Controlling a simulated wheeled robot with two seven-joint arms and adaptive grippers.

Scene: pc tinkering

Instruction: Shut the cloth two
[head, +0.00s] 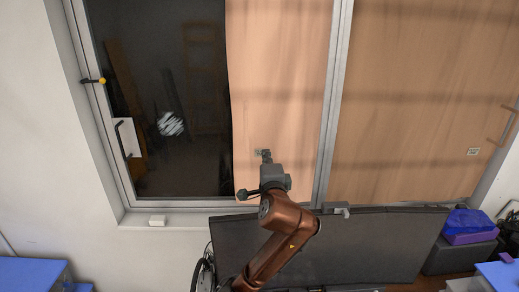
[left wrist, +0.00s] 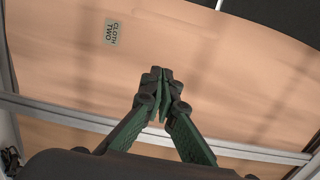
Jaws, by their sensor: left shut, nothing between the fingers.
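Cloth two (head: 280,75) is a tan cloth panel hanging over the right part of the left window. It leaves the left part of that window, dark glass, uncovered. In the left wrist view the cloth (left wrist: 60,70) fills most of the picture, and its label (left wrist: 112,32) reads "CLOTH TWO". My left gripper (head: 263,156) is in front of the lower part of this cloth, close to its small label. In the left wrist view the gripper (left wrist: 161,76) is shut and empty. I cannot tell whether its tips touch the cloth. My right gripper is not in view.
A second tan cloth (head: 410,90) covers the right window, past the metal frame post (head: 334,100). A dark monitor (head: 370,245) stands below the windows, behind my arm. A window handle (head: 121,138) is at the left. A purple box (head: 469,226) sits at the right.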

